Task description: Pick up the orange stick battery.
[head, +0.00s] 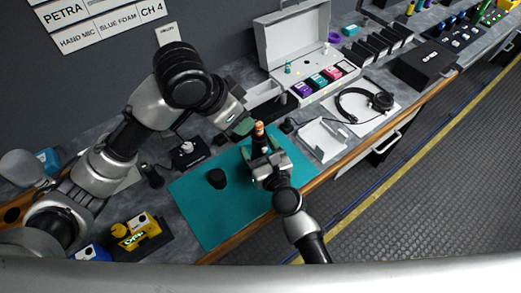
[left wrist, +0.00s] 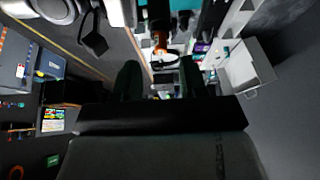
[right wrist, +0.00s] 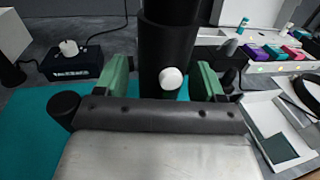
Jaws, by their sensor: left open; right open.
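The orange stick battery (head: 259,128) shows at the top end of a dark upright cylinder (head: 260,146) over the teal mat. In the left wrist view the orange battery (left wrist: 160,42) lies ahead, between the fingers' lines. My left gripper (head: 246,124) is open, just to the left of the battery; its fingers (left wrist: 160,75) have nothing between them that I can make out. My right gripper (head: 268,165) is open, low over the mat, with its fingers on either side of the dark cylinder (right wrist: 170,55). Whether they touch it I cannot tell. The battery's lower part is hidden.
A black cup-like cylinder (head: 216,178) stands on the teal mat (head: 205,215). A black box with a white knob (head: 187,150) is behind it. A white tray (head: 323,139), headphones (head: 365,103) and an open case (head: 295,45) lie to the right. The mat's front left is clear.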

